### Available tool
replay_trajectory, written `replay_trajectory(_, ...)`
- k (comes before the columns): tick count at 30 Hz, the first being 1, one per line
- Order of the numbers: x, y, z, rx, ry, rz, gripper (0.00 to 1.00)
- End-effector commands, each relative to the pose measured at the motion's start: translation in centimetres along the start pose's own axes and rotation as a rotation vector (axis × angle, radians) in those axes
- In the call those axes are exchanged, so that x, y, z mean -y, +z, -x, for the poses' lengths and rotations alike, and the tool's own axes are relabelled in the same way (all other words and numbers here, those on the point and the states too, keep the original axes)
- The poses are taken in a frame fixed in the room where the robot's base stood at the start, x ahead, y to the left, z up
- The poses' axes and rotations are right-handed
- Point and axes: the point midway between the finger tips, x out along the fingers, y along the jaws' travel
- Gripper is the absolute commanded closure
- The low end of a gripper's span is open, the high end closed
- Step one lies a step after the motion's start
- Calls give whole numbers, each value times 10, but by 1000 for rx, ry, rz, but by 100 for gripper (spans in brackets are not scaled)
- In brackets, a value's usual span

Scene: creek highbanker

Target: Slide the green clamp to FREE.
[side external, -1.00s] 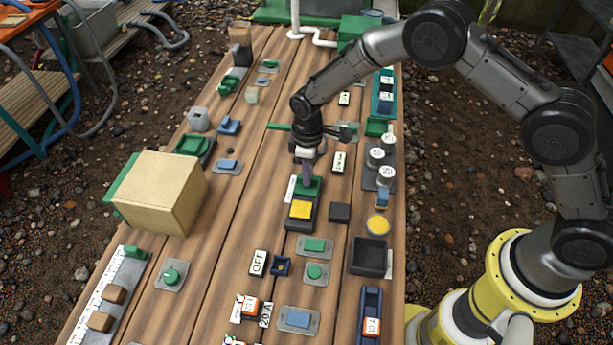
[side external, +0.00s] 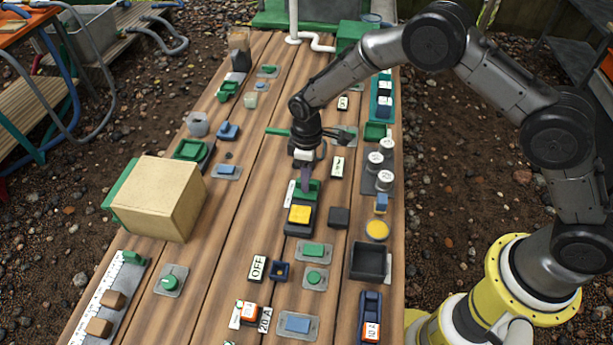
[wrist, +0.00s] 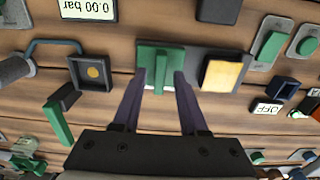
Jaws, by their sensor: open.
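The green clamp (side external: 314,189) sits at the far end of a dark base that also carries a yellow block (side external: 299,214). In the wrist view the clamp (wrist: 160,62) is a green block with a raised rib, and the yellow block (wrist: 222,75) is to its right. My gripper (side external: 305,186) points down at the clamp. In the wrist view the gripper (wrist: 160,80) is open, with one finger on each side of the rib. Whether the fingers touch it I cannot tell. A white label (side external: 289,193) lies beside the base; its word is unreadable.
A black block (side external: 339,217) and a black tray (side external: 370,261) lie to the right. A green-handled lever (side external: 277,131) is behind. A large cardboard-coloured box (side external: 155,200) stands at left. An OFF label (side external: 257,268) and several small switches lie nearer. Bare planks show at left of the base.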

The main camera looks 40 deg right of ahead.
Motion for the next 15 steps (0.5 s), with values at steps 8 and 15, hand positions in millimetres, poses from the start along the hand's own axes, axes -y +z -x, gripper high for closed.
replay_trajectory(8,0,-1,27,-3,2,0,57)
replay_trajectory(15,0,-1,48,-3,2,0,57)
